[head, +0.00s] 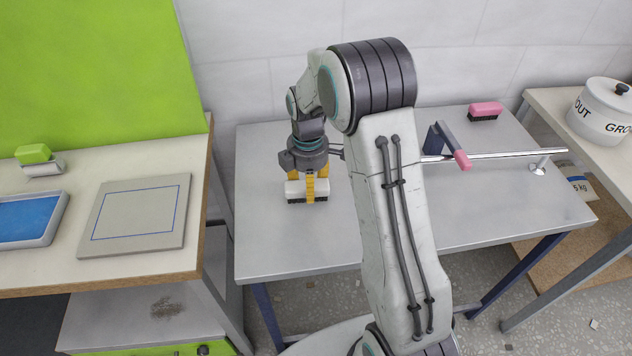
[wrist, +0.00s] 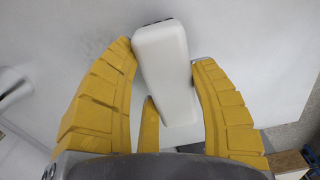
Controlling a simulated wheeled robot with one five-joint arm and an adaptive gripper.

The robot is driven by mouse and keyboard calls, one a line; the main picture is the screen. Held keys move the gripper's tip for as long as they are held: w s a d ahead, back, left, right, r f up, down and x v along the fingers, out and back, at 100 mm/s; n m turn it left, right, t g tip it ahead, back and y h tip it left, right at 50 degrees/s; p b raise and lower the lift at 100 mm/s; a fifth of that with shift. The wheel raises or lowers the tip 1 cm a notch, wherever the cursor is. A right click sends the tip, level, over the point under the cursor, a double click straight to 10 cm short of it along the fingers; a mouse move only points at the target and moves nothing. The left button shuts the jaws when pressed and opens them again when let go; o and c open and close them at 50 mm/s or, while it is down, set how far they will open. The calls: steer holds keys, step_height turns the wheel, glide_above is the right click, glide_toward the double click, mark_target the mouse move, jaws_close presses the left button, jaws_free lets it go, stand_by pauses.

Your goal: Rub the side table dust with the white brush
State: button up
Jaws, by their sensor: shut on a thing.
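The white brush (head: 294,189) has a white block body and dark bristles facing down. My gripper (head: 310,188) is shut on it, with yellow fingers on either side, over the left part of the grey metal table (head: 290,235). I cannot tell whether the bristles touch the tabletop. In the wrist view the white brush (wrist: 167,75) sits between the yellow fingers of my gripper (wrist: 163,58). A dark dust patch (head: 166,308) lies on a low grey surface (head: 110,318) at lower left, well apart from the brush.
A pink brush (head: 486,110) and a tool with a pink-tipped handle (head: 461,160) are on the grey table's right. A higher counter (head: 190,255) at left carries a grey board (head: 100,235), a blue tray (head: 30,218) and a green-topped block (head: 34,154). A white pot (head: 603,105) stands far right.

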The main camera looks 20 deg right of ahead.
mark_target(287, 183)
steer(key=shift+w+a, duration=0.25)
steer(key=shift+a, duration=1)
steer(key=shift+w+a, duration=0.25)
steer(key=shift+a, duration=1)
steer(key=shift+r+p, duration=2.4)
steer(key=shift+r, duration=0.6)
steer(key=shift+r, duration=0.1)
steer(key=shift+r+p, duration=1.1)
steer(key=shift+r, duration=0.3)
